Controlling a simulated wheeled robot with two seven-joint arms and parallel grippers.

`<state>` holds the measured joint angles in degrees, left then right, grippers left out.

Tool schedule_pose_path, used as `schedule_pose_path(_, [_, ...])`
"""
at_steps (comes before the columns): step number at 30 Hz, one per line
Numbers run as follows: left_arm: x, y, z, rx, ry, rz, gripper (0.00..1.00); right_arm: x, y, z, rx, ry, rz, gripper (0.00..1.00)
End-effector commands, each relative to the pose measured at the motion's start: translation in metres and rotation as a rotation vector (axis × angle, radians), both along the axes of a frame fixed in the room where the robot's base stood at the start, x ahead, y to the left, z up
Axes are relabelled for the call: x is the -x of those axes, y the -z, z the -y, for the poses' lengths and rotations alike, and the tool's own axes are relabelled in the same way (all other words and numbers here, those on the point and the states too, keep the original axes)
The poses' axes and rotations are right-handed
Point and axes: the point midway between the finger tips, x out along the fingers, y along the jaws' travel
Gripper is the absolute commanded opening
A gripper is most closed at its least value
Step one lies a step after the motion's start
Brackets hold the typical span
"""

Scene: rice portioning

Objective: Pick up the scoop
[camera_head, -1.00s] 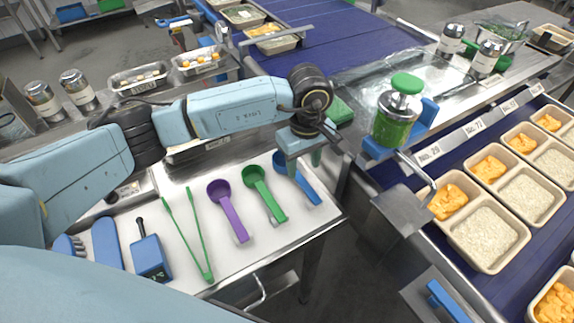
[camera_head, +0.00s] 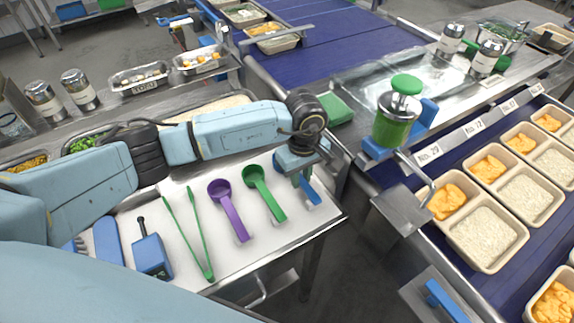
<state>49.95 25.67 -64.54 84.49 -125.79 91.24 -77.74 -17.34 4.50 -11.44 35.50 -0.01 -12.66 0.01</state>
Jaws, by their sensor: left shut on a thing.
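A blue scoop (camera_head: 312,196) lies at the right end of the white-topped side table (camera_head: 255,239), its handle end pointing toward the table's right edge. My left gripper (camera_head: 303,184) comes down over it from above and is shut on its handle. The gripper hides most of the scoop's bowl. I cannot tell whether the scoop is clear of the table top. A green scoop (camera_head: 264,192) and a purple scoop (camera_head: 229,210) lie to its left. My right gripper is not in view.
Green tongs (camera_head: 188,234), a blue tool with a black handle (camera_head: 151,256) and a blue brush lie farther left on the table. On the right, a green-filled dispenser (camera_head: 391,128) stands beside a conveyor (camera_head: 430,281) with trays (camera_head: 494,265) of rice and orange food.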

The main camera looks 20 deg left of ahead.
Motion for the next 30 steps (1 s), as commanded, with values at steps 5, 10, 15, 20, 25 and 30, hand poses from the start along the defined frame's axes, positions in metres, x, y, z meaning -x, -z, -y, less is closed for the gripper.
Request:
schedule_pose_path(5, [0.0, 0.0, 0.0, 0.0, 0.0, 0.001, 0.0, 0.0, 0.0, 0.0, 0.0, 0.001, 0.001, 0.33])
schedule_pose_path(10, [-0.001, -0.006, 0.0, 0.001, 0.0, 0.003, 0.0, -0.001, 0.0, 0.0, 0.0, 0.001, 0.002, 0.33])
schedule_pose_path(15, [-0.002, -0.034, 0.0, 0.001, 0.001, 0.007, 0.0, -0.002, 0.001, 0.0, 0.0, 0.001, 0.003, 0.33])
schedule_pose_path(20, [-0.002, -0.067, 0.0, 0.001, 0.001, 0.006, 0.0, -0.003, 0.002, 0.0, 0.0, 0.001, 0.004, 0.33])
schedule_pose_path(25, [-0.001, -0.092, 0.0, 0.0, 0.0, 0.003, 0.0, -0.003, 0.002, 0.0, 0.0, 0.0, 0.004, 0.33])
schedule_pose_path(30, [-0.001, -0.112, 0.0, 0.0, -0.001, 0.003, 0.0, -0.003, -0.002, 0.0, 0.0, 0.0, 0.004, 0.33])
